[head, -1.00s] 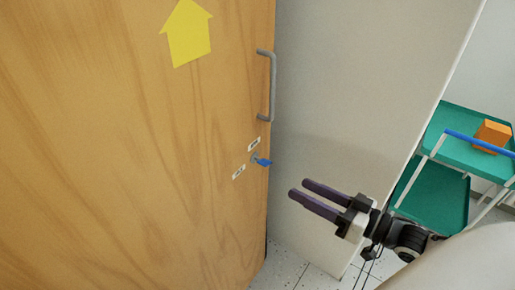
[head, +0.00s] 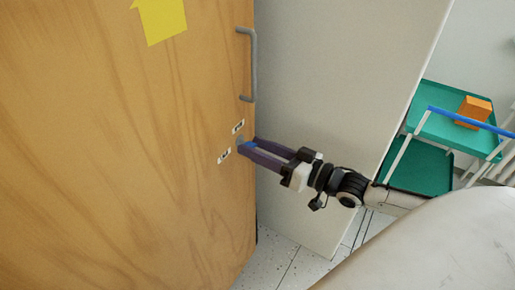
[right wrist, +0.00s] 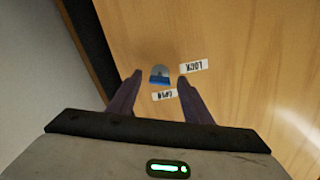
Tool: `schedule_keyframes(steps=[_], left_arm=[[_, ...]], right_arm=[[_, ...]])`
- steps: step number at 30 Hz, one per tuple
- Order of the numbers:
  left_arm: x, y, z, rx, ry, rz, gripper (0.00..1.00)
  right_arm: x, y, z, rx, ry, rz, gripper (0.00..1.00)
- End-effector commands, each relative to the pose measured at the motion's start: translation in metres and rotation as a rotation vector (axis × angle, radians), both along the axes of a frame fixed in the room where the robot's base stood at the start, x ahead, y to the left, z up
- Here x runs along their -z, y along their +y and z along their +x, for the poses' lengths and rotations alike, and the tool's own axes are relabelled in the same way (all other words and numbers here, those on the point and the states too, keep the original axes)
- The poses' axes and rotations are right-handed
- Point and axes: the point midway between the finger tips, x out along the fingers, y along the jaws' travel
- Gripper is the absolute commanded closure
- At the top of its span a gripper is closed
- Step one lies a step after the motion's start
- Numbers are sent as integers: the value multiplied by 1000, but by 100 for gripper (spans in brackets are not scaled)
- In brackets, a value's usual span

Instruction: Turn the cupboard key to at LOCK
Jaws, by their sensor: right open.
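The wooden cupboard door (head: 110,150) fills the left of the head view. A small blue key (head: 250,144) sits in its lock, partly hidden by my fingers. My right gripper (head: 249,144) is open, with its purple fingertips at the door, one on each side of the key. In the right wrist view the blue key (right wrist: 159,80) shows between the fingertips, with a visible gap on each side. The LOCK label (right wrist: 193,66) is upside down, right of the key, and the OPEN label (right wrist: 164,95) is just below it. My left gripper is not in view.
A grey handle (head: 250,65) is on the door above the lock. A pale wall panel (head: 330,100) stands right of the door. A green trolley (head: 425,165) with an orange box (head: 473,111) is at the far right.

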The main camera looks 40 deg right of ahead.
Motion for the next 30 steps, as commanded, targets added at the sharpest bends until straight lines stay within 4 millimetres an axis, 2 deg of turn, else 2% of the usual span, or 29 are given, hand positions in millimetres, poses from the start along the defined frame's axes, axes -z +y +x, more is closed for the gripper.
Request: schedule_keyframes(steps=[8,15,16,20,25,30], left_arm=[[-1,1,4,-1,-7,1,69],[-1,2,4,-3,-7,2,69],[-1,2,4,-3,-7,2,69],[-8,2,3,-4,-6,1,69],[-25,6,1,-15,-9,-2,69],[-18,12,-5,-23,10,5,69]], right_arm=[[1,1,1,0,1,0,55],[0,1,1,0,1,0,94],[0,1,1,0,1,0,96],[-3,0,1,1,-18,-44,96],[-5,0,1,3,-99,-241,96],[-1,0,1,1,-146,-352,96]])
